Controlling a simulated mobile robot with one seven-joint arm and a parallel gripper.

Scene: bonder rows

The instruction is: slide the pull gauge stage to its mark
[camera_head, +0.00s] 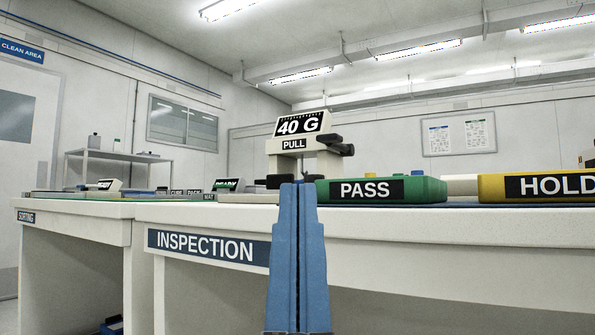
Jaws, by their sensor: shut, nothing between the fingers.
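The pull gauge (291,155) is a cream unit on the INSPECTION bench (400,222), with a tilted black display reading 40 G and a PULL label below it. A dark knob-like part (340,147) sticks out on its right. My gripper (298,188) has two blue fingers pointing up, shut and empty, in front of the bench edge. The fingertips overlap the gauge's lower part in the picture. Dark low pieces (273,182) show beside the tips; I cannot tell whether they are the stage or whether I touch them. The mark is not visible.
A green PASS tray (425,189) stands right of the gauge, and a yellow HOLD tray (491,187) farther right. The SORTING bench (75,224) is at left, with a shelf (120,155) behind. The bench's front edge lies beyond my fingers.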

